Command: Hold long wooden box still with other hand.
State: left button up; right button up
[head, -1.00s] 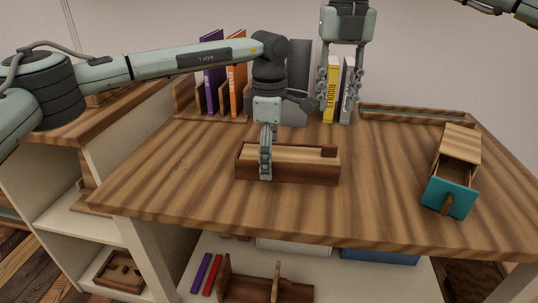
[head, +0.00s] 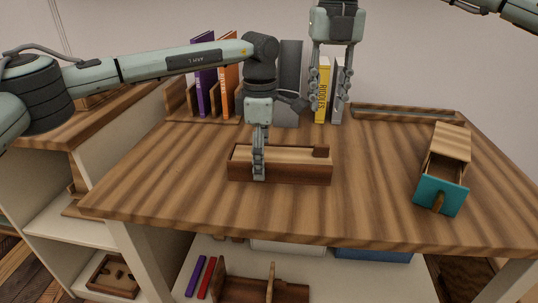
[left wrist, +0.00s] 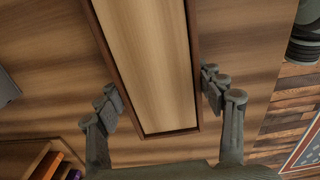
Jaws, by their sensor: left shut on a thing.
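The long wooden box (head: 305,173) lies on the plank tabletop, its long side facing me. It has dark walls and a paler inner surface. In the left wrist view the box (left wrist: 150,60) runs up from the bottom middle, between my fingers. My left gripper (head: 259,172) comes down on the box near its left end and is shut on it; it also shows in the left wrist view (left wrist: 164,97). My right gripper (head: 331,103) hangs behind the box, fingers spread, in front of the upright books. It appears empty.
A yellow book (head: 322,90) and grey books stand at the back; purple (head: 204,75) and orange (head: 229,75) books stand in a wooden holder. A small wooden box with a teal drawer (head: 440,197) sits at right. A shallow tray (head: 400,113) lies at back right. The tabletop's front is clear.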

jog(key=n+y, duration=0.1)
jog(key=n, duration=0.3)
jog(key=n+y, duration=0.3)
jog(key=n, duration=1)
send_near(323, 145)
jog(key=x, duration=0.9)
jog(key=shift+w+f, duration=0.1)
jog(key=shift+c, duration=0.5)
grip_shut()
